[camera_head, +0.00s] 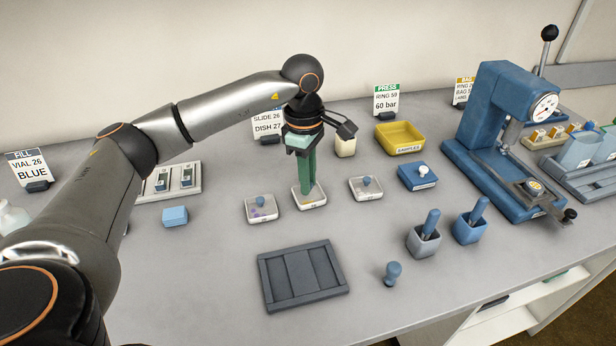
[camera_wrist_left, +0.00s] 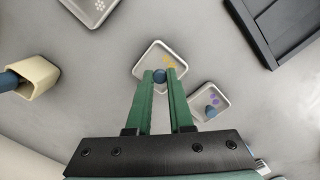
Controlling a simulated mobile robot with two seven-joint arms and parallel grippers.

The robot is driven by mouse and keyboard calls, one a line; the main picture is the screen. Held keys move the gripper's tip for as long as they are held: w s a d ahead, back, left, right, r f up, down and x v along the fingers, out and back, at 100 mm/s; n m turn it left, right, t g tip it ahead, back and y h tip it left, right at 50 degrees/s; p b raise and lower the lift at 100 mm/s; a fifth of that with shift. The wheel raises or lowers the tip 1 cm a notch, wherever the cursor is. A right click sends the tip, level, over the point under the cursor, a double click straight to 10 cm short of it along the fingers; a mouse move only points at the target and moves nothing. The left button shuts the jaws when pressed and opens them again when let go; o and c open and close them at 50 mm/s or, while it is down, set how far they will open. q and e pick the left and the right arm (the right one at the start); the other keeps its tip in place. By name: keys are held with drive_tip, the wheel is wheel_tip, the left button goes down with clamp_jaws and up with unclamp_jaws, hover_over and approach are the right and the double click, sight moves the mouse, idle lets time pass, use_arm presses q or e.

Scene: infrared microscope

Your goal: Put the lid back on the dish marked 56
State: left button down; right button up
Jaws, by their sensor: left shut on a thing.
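Three small clear square dishes stand in a row: a left one with purple spots (camera_head: 262,212), a middle one (camera_head: 312,201) and a right one (camera_head: 366,190). The left and right ones have lids with blue knobs. My left gripper (camera_head: 308,190) points down over the middle dish. In the left wrist view its green fingers are shut on the blue lid knob (camera_wrist_left: 160,76), above the middle dish with yellow spots (camera_wrist_left: 148,62). I cannot tell whether the lid touches the dish. The dish labels are too small to read. My right gripper is not in view.
A dark divided tray (camera_head: 302,276) lies in front, with a loose blue knobbed piece (camera_head: 391,273) to its right. A cream holder (camera_head: 345,146), a blue box (camera_head: 418,177) and a yellow bin (camera_head: 400,138) stand behind. A blue press (camera_head: 500,110) stands at right.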

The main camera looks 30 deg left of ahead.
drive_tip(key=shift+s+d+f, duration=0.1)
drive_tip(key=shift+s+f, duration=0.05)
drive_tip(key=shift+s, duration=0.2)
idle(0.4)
use_arm(q)
drive_tip(key=shift+f, duration=0.2)
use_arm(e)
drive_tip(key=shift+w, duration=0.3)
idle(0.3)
use_arm(q)
drive_tip(key=c, duration=0.8)
unclamp_jaws()
drive_tip(key=shift+c, duration=0.2)
drive_tip(key=shift+o, duration=0.6)
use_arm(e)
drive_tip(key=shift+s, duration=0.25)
use_arm(q)
drive_tip(key=o, duration=0.5)
drive_tip(key=shift+c, duration=0.2)
drive_tip(key=shift+r, duration=0.1)
